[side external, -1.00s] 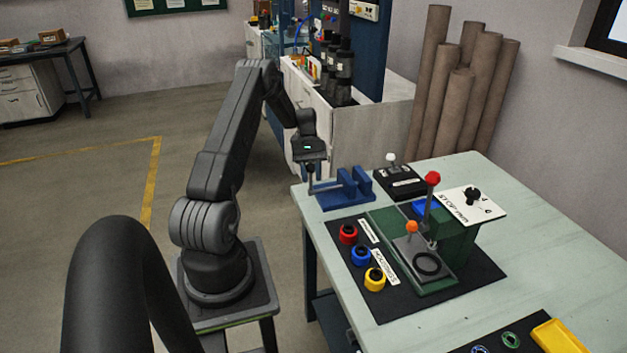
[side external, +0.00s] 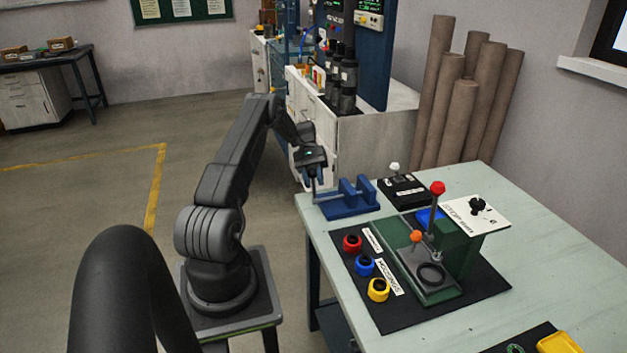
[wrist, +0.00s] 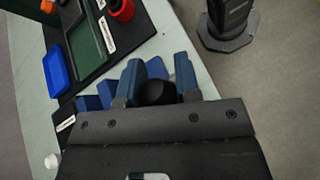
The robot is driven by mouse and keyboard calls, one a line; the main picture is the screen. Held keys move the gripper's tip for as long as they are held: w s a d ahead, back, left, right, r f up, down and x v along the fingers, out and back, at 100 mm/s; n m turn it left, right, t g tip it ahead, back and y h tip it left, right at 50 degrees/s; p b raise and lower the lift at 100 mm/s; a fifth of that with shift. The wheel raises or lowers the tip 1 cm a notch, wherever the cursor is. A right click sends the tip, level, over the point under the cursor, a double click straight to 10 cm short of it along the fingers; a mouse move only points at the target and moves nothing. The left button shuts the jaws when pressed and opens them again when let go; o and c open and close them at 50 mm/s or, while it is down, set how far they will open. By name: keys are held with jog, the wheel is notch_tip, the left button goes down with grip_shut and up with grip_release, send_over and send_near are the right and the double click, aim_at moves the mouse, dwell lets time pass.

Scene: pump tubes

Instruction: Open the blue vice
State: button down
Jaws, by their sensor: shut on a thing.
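A black box with a white-knobbed lever (side external: 403,190) stands close behind the vice. A green press (side external: 455,245) with a red-knobbed lever stands on a black mat (side external: 400,314). The table's left edge is close.

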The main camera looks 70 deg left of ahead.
jog(key=c, duration=0.8)
grip_release()
jog(key=d+f+y, duration=0.1)
jog(key=d+y, duration=0.1)
jog(key=y, duration=0.2)
jog(key=d+f+y, duration=0.1)
jog(key=d+y, duration=0.2)
jog(key=y, duration=0.1)
jog(key=d+f+y, duration=0.1)
jog(key=d+y, duration=0.1)
jog(key=y, duration=0.2)
jog(key=shift+d+n, duration=0.15)
jog(key=shift+n, duration=0.25)
notch_tip(320, 180, up, 14)
jog(key=w, duration=0.2)
jog(key=shift+d+r+m+t+y, duration=0.15)
jog(key=shift+d+r+m+t, duration=0.65)
jog(key=shift+d+r, duration=1.55)
jog(key=shift+d+r+m+t+y, duration=0.3)
jog(key=shift+d+r+m, duration=0.85)
jog(key=shift+d, duration=2.45)
jog(key=shift+d+r+m+t+y, duration=0.1)
jog(key=shift+d+r+m+t, duration=0.8)
jog(key=shift+d+r, duration=1.45)
jog(key=shift+d+f, duration=0.6)
jog(key=shift+f, duration=0.1)
jog(key=shift+c, duration=0.5)
